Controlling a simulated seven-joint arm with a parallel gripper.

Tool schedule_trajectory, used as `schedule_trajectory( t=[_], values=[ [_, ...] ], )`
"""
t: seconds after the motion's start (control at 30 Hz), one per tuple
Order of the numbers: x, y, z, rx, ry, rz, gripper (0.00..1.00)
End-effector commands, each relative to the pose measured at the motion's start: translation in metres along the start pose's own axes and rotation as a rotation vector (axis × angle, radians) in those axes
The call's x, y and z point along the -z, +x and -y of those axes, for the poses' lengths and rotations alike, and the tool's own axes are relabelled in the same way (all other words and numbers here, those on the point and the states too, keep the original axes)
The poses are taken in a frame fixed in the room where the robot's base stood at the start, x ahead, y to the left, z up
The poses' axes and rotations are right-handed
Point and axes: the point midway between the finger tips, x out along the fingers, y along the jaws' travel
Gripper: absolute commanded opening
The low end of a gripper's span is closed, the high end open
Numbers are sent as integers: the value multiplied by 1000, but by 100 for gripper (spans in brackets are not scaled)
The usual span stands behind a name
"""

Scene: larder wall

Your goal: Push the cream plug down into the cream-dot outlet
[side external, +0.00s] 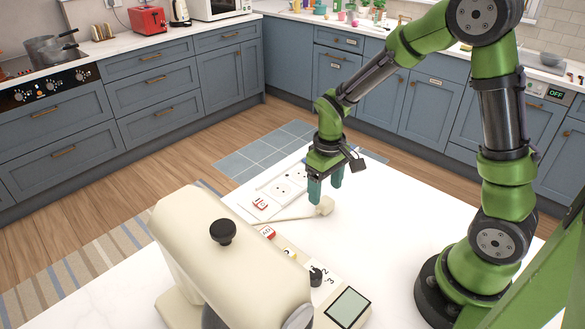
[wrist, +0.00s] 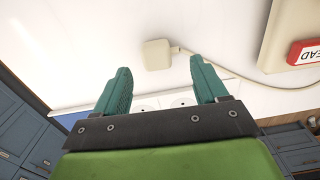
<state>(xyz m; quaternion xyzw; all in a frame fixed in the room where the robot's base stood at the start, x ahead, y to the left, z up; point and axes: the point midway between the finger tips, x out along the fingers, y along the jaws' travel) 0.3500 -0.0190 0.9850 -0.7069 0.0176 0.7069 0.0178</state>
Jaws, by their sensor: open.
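The cream plug (side external: 325,206) lies on the white counter with its cord running left toward the cream machine; it also shows in the wrist view (wrist: 157,54). My gripper (side external: 325,192) is open and empty, pointing down close beside the plug. In the wrist view the plug is seen beyond and between the teal fingertips (wrist: 160,64), apart from them. The white outlet strip (side external: 280,187) lies left of my gripper with several sockets and a red switch (side external: 259,204). In the wrist view part of the strip (wrist: 146,103) shows between the fingers. I cannot make out which socket has the cream dot.
A large cream machine (side external: 215,240) with a black knob (side external: 223,232) stands in the left foreground. Its base carries a red label (side external: 267,233), a dial (side external: 317,274) and a screen (side external: 348,307). The counter right of the plug is clear.

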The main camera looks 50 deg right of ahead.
Motion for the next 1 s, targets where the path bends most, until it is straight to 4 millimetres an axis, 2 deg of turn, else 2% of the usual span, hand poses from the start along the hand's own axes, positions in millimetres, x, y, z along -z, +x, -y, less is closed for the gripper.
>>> schedule_trajectory(
  t=[0.17,0.5,0.9,1.0],
  values=[
    [0,3,-1,0,0,2,72],
    [0,48,-5,0,1,4,72],
    [0,52,-5,0,0,0,72],
    [0,52,-5,0,0,0,59]
  ],
)
